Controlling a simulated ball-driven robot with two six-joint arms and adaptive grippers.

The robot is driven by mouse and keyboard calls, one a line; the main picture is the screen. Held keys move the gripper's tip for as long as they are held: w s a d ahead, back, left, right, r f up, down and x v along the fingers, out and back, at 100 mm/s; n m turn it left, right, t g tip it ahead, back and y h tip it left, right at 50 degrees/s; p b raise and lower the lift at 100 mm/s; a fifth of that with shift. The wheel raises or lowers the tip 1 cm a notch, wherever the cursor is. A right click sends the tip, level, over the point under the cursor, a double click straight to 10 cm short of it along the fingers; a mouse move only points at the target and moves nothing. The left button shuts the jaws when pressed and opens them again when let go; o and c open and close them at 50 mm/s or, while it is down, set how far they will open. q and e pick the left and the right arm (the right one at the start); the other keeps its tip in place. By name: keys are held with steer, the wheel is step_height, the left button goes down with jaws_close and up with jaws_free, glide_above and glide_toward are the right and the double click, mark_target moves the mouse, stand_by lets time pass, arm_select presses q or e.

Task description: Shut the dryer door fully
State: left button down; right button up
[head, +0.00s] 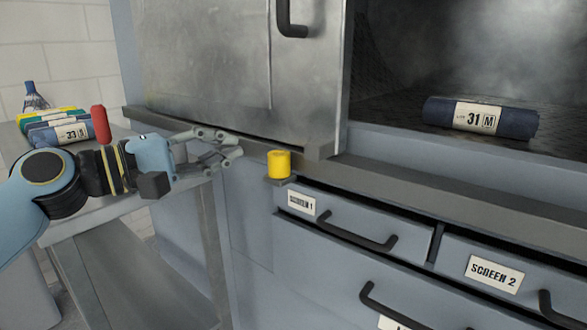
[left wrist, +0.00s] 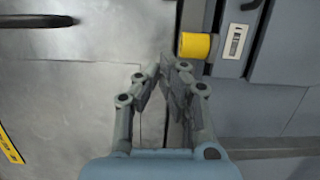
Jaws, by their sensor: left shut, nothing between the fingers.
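The dryer door (head: 210,60) is a worn grey metal panel in the upper left of the head view, with a black handle (head: 292,20) near its right side. To its right the dark dryer opening (head: 420,70) is uncovered. My left gripper (head: 236,150) is shut and empty, just in front of the rail (head: 440,200) below the door. I cannot tell whether it touches the door or rail. In the left wrist view, the gripper (left wrist: 168,70) points at the door's edge, with the door panel (left wrist: 70,80) filling the left. My right gripper is not in view.
A rolled dark blue bundle marked 31 M (head: 480,117) lies inside the opening. A yellow cylinder (head: 279,164) stands on a small ledge close to my left gripper. Drawers with black handles are below. A side table (head: 85,200) at left holds rolled bundles and a bottle.

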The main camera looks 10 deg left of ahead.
mark_target(309, 137)
arm_select(q)
steer(key=x, duration=1)
steer(key=shift+w+a, duration=0.25)
steer(key=shift+w, duration=0.15)
steer(key=d, duration=0.1)
steer(key=s+d, duration=0.1)
steer(key=d, duration=0.1)
steer(key=shift+s+d, duration=0.25)
steer(key=shift+s, duration=0.1)
steer(key=shift+f, duration=0.15)
steer(key=shift+d, duration=0.1)
